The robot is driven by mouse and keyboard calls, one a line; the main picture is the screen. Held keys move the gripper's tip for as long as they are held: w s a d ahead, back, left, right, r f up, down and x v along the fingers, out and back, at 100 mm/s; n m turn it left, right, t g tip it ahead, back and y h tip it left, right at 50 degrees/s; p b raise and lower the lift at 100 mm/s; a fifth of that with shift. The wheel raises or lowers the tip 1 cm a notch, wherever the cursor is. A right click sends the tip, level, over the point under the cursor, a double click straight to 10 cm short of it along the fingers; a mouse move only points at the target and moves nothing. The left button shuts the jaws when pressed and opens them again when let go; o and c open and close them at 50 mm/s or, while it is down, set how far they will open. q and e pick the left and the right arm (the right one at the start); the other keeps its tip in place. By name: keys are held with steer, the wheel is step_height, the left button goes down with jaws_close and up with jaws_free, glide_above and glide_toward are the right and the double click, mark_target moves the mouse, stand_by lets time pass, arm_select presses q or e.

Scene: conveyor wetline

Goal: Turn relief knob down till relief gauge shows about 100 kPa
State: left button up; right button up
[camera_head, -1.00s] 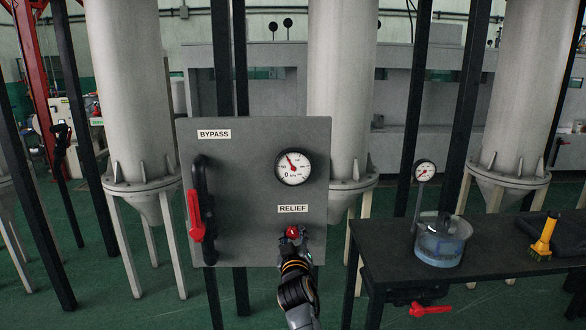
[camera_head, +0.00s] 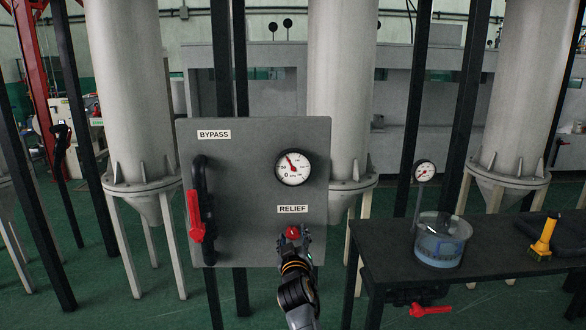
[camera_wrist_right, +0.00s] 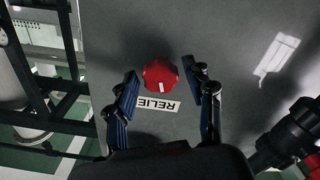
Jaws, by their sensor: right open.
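The red relief knob (camera_head: 292,232) is on the grey panel (camera_head: 254,240), below the RELIEF label (camera_head: 292,209). In the right wrist view the knob (camera_wrist_right: 162,74) has a white pointer mark and sits between the fingers. My right gripper (camera_head: 291,238) is open around the knob; in the wrist view (camera_wrist_right: 160,90) a gap shows between each finger and the knob. The relief gauge (camera_head: 293,167) above has a red needle pointing up and left; its exact value is too small to read. My left gripper is not in view.
A black bypass pipe with a red handle (camera_head: 195,215) is on the panel's left. At right a dark table (camera_head: 390,262) bears a clear water container (camera_head: 438,240), a small gauge (camera_head: 424,172) and a yellow brush (camera_head: 544,236). A red valve handle (camera_head: 430,311) shows under the table.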

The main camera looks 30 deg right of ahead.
steer(key=shift+p+v, duration=0.9)
steer(key=shift+v, duration=2.15)
